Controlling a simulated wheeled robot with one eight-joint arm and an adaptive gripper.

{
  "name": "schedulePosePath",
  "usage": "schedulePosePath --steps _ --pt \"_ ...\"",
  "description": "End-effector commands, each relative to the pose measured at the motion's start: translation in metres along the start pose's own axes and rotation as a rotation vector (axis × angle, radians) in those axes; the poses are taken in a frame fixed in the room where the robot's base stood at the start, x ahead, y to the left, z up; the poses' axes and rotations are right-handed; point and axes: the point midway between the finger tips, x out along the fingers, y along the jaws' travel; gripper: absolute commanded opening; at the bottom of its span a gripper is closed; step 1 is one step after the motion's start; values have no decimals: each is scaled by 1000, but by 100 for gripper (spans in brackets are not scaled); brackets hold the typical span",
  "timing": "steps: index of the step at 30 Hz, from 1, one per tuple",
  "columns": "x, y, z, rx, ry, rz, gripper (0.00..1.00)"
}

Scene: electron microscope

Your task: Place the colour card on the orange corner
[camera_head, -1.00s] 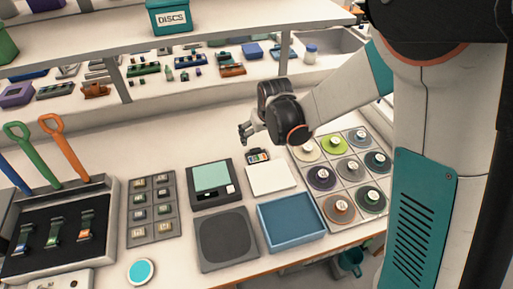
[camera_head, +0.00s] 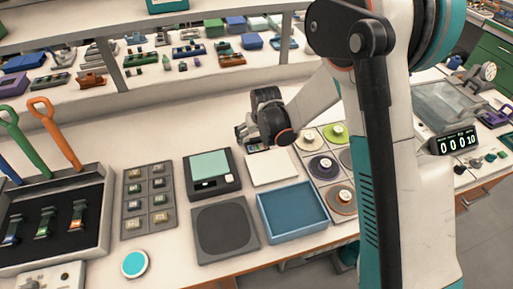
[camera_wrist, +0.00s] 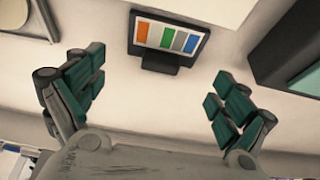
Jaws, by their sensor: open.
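The colour card (camera_wrist: 168,40), a small dark-framed panel with orange, green, grey and blue stripes on a black foot, stands on the bench in the wrist view. In the head view the colour card (camera_head: 257,149) shows only partly behind my gripper (camera_head: 243,137), at the back edge of a white square pad (camera_head: 272,168). In the wrist view my gripper (camera_wrist: 160,85) is open and empty; its two teal-padded fingers are spread either side of the card, which lies beyond the fingertips. I cannot make out an orange corner in either view.
A dark device with a pale green screen (camera_head: 210,165) stands left of the pad. A blue tray (camera_head: 291,212) and a dark square plate (camera_head: 224,229) lie in front. A board of round discs (camera_head: 322,167) is to the right.

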Motion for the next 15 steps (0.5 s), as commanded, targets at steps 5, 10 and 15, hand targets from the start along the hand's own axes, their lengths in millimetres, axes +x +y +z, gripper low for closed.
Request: schedulePosePath --steps 5,10,15 --pt "21 0 1 0 0 0 93" --pt "20 0 0 0 0 0 93" --pt "20 0 0 0 0 0 62"
